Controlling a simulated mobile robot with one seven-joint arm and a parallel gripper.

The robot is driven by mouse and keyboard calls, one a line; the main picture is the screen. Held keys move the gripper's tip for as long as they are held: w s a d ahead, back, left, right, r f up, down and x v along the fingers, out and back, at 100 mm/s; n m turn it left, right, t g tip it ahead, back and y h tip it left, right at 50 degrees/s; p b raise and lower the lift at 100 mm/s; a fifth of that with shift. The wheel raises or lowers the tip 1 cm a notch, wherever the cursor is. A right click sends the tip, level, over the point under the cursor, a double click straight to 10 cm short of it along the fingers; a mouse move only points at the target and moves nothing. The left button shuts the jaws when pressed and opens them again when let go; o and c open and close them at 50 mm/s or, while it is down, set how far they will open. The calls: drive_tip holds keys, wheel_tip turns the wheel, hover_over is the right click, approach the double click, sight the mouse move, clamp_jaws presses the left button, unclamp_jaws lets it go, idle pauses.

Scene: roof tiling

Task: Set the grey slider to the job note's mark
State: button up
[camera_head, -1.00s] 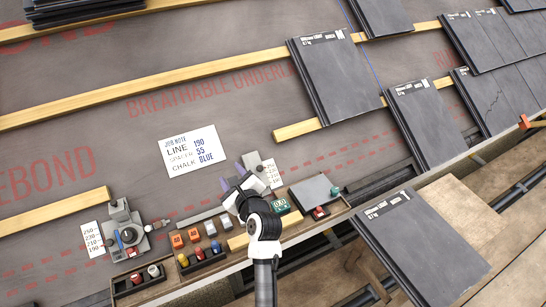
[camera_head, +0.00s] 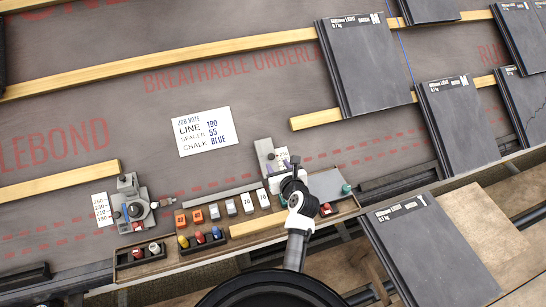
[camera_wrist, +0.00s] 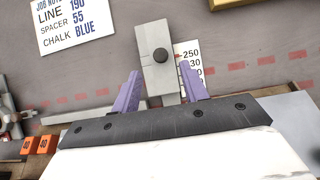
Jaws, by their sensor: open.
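The grey slider (camera_wrist: 152,42), a flat grey block with a black knob, lies beside a printed scale card (camera_wrist: 188,57) in the wrist view. It also shows in the head view (camera_head: 264,150). My gripper (camera_wrist: 162,90) is open, its two purple fingers spread on either side of the slider's lower part, with a gap visible at least on the left. Whether they touch it lower down is hidden. The slider's reading on the scale cannot be told. The job note (camera_head: 205,131) reads LINE 190, SPACER 55, CHALK BLUE.
A second grey fixture with a knob (camera_head: 137,208) stands at left beside its own scale card (camera_head: 103,208). A wooden tray (camera_head: 240,229) with orange and grey blocks and coloured chalk pieces lies below. Slates (camera_head: 368,65) and battens (camera_head: 170,70) lie behind and right.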

sight(272, 157)
drive_tip(key=x, duration=0.7)
clamp_jaws()
